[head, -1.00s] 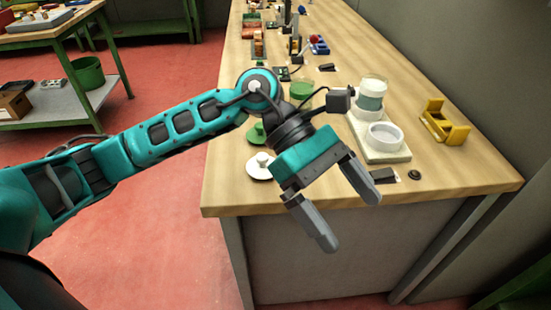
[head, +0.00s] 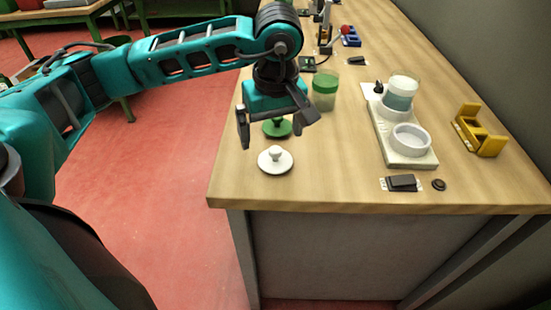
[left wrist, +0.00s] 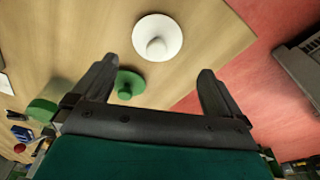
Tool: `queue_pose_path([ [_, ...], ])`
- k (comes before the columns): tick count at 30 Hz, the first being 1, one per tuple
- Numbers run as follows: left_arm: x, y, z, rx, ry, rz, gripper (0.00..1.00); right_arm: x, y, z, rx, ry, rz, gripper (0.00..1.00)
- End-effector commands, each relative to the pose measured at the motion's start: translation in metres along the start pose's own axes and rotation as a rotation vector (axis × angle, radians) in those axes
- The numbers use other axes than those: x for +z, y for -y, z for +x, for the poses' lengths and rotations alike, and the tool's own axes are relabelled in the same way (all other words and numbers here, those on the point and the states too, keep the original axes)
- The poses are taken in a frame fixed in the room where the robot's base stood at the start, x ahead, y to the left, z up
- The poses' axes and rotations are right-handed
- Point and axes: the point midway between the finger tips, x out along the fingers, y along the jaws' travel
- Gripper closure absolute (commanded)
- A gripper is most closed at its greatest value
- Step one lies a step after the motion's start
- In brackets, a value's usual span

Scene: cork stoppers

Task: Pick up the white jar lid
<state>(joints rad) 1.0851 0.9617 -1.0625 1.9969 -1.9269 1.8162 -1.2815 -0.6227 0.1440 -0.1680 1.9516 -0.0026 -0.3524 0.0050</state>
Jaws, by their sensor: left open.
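The white jar lid (head: 275,160) is a round disc with a knob on top. It lies flat on the wooden table near its front left corner. It also shows in the left wrist view (left wrist: 157,37), beyond the fingertips and between their lines. My left gripper (head: 277,137) is open and empty, above and behind the lid in the head view, apart from it. Its two fingers also show in the left wrist view (left wrist: 157,72). A green lid (head: 277,127) lies just behind the white one, partly covered by my gripper in the head view. My right gripper is not in view.
A green-banded jar (head: 325,90) stands behind the lids. To the right are a pale stand (head: 408,155) with a white ring and a jar, a yellow holder (head: 480,132) and a dark clip (head: 402,182). The table's left edge is close to the lid.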

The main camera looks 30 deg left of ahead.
Motion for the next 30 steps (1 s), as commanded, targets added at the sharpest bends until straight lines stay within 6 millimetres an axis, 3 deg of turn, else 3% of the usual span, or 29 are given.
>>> queue_pose_path([
  [5,0.002,-0.001,0.013,-0.001,0.001,0.0,0.0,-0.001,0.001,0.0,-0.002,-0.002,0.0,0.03],
  [14,0.009,-0.006,0.053,-0.002,0.002,0.0,0.0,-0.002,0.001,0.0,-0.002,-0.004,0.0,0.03],
  [23,0.009,-0.006,0.058,0.001,0.0,0.0,0.0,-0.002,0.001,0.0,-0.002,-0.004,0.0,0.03],
  [30,0.008,-0.006,0.058,0.001,0.0,-0.001,0.23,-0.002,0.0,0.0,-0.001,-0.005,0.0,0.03],
])
